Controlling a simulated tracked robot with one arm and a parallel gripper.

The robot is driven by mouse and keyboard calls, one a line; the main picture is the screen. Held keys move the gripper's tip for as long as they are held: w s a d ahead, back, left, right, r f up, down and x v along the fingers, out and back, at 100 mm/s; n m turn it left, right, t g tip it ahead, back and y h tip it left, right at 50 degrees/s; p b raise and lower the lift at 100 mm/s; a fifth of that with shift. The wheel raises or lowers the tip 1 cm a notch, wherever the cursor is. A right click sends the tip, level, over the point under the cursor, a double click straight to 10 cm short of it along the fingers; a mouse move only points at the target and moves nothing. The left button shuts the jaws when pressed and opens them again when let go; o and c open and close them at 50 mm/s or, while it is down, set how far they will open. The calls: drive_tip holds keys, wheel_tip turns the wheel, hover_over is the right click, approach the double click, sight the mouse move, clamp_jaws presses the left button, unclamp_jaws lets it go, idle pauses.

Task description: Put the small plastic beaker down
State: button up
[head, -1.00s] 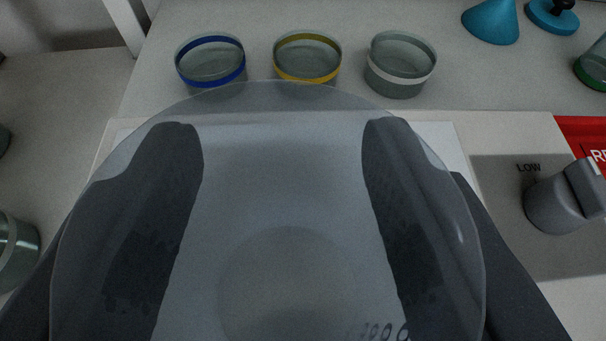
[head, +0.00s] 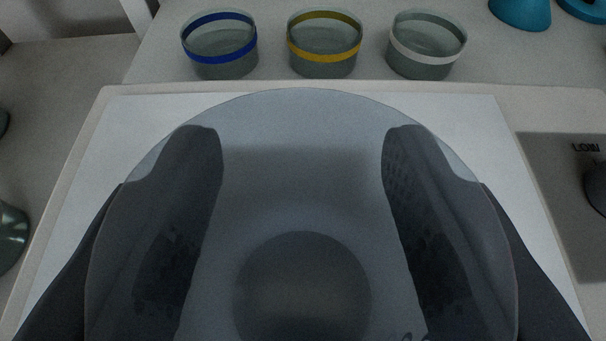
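The small plastic beaker (head: 302,190) is a clear, colourless vessel seen close up from above, filling the lower middle of the head view. My gripper (head: 302,165) has one dark finger on each side of it, seen through the clear plastic. The fingers are shut on the beaker, which sits between them over a white flat plate (head: 75,235). A darker round patch shows through it at the bottom of the view. I cannot tell whether its base touches the plate.
Three glass dishes stand in a row behind the plate, banded blue (head: 221,61), yellow (head: 325,60) and white (head: 427,58). A teal cone (head: 521,10) is at the back right. A grey panel with a knob (head: 598,185) is at right. Glassware (head: 8,238) is at left.

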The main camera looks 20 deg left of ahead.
drive_tip(key=o, duration=0.9)
drive_tip(key=shift+s+d+f, duration=0.1)
drive_tip(key=shift+s+f, duration=0.15)
drive_tip(key=shift+f, duration=0.7)
drive_tip(key=shift+o, duration=0.4)
drive_tip(key=shift+s+f+g, duration=0.1)
drive_tip(key=shift+f+g, duration=0.2)
drive_tip(key=shift+r+p, duration=0.3)
drive_tip(key=shift+r, duration=0.15)
drive_tip(key=v, duration=0.3)
drive_tip(key=r+v, duration=0.1)
drive_tip(key=v, duration=0.6)
drive_tip(key=shift+r+p, duration=0.25)
drive_tip(key=shift+p, duration=0.05)
drive_tip(key=shift+s+d+r, duration=0.1)
drive_tip(key=shift+s+r, duration=0.15)
drive_tip(key=shift+s, duration=0.35)
